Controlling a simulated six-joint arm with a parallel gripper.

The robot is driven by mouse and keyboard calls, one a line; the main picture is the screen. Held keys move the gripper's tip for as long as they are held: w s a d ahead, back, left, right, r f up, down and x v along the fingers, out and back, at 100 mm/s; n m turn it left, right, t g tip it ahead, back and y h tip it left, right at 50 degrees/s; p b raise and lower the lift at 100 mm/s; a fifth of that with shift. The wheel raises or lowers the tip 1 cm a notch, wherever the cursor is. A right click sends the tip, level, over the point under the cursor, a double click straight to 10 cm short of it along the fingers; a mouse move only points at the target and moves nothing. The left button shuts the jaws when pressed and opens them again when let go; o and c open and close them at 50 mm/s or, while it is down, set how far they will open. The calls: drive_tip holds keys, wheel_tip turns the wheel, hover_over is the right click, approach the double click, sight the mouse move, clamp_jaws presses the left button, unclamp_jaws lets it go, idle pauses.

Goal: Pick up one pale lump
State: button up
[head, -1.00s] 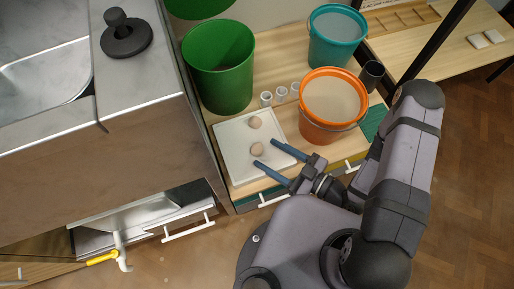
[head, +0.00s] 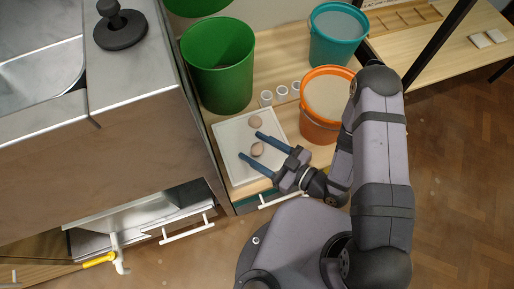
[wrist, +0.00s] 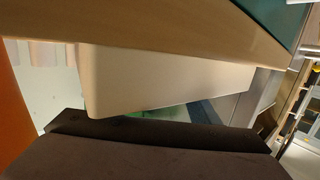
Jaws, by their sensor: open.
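Two pale lumps lie in a white tray on the wooden bench in the head view. The nearer lump (head: 257,149) appears between the two blue fingers of my gripper (head: 249,145). The farther lump (head: 256,123) lies beyond the upper finger, apart from it. My gripper is open over the tray (head: 228,140). I cannot tell the fingers' height above it. In the wrist view, dark shapes cross the bottom and a pale block fills the middle; I cannot make out a lump there.
A green bin (head: 218,65) stands behind the tray. An orange bucket (head: 322,135) stands close to its right, with small white cups (head: 282,93) behind. A teal bucket (head: 336,38) is farther back. A metal-topped counter (head: 140,70) borders the left.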

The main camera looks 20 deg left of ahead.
sight(257, 147)
drive_tip(key=c, duration=1.1)
drive_tip(key=shift+c, duration=0.2)
wheel_tip(257, 147, up, 10)
drive_tip(key=p, duration=0.4)
drive_tip(key=shift+r+p, duration=0.1)
drive_tip(key=shift+p, duration=0.2)
